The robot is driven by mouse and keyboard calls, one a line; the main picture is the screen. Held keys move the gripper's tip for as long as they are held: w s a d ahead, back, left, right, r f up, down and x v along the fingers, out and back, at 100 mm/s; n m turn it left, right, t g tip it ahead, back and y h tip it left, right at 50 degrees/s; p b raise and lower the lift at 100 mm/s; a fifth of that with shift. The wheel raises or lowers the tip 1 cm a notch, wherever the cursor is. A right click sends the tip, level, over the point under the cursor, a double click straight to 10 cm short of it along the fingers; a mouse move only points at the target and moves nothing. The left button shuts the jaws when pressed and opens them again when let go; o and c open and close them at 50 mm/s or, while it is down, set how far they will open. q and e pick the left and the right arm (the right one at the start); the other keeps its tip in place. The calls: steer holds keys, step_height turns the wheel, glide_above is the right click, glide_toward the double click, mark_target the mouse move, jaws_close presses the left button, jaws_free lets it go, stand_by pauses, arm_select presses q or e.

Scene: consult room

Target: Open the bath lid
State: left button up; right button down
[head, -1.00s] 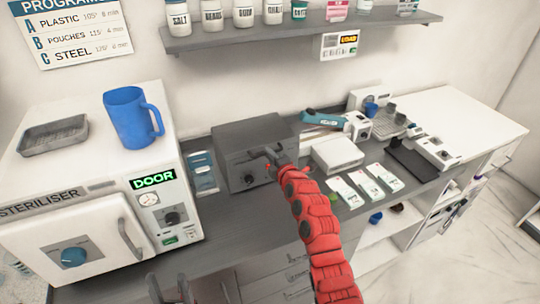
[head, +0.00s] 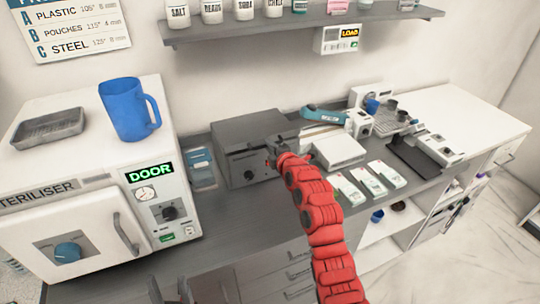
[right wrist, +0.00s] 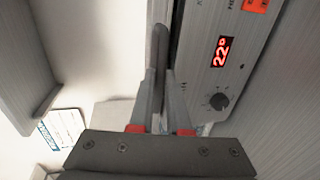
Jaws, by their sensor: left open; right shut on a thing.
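The bath (head: 243,163) is a dark grey box on the counter, right of the steriliser. Its flat grey lid (head: 245,130) looks down on the box. My right gripper (head: 278,152) is at the bath's front right, partly hidden by my red arm. In the right wrist view its fingers (right wrist: 163,95) are shut on a grey bar-like handle (right wrist: 160,45), close beside the bath's front panel (right wrist: 205,75). The panel has a red 22° display (right wrist: 221,51) and a dark knob (right wrist: 218,101). My left gripper (head: 170,292) is open and empty at the bottom edge, low before the counter.
The white steriliser (head: 95,180) stands left, with a blue mug (head: 128,110) and grey tray (head: 50,128) on top. Right of the bath are a white box (head: 338,150), several pouches (head: 368,182) and small devices. A shelf (head: 300,25) with jars hangs above.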

steer(key=w+a+r+g+b, duration=0.1)
steer(key=w+r+b, duration=0.1)
steer(key=r, duration=0.4)
steer(key=w+r+g+h+b, duration=0.1)
steer(key=w+r+g+b, duration=0.1)
steer(key=r+b, duration=0.3)
steer(key=shift+w+a+r+b, duration=0.35)
steer(key=shift+w+r, duration=0.2)
steer(key=shift+r, duration=0.45)
steer(key=c, duration=0.9)
jaws_free()
steer(key=shift+w, duration=0.1)
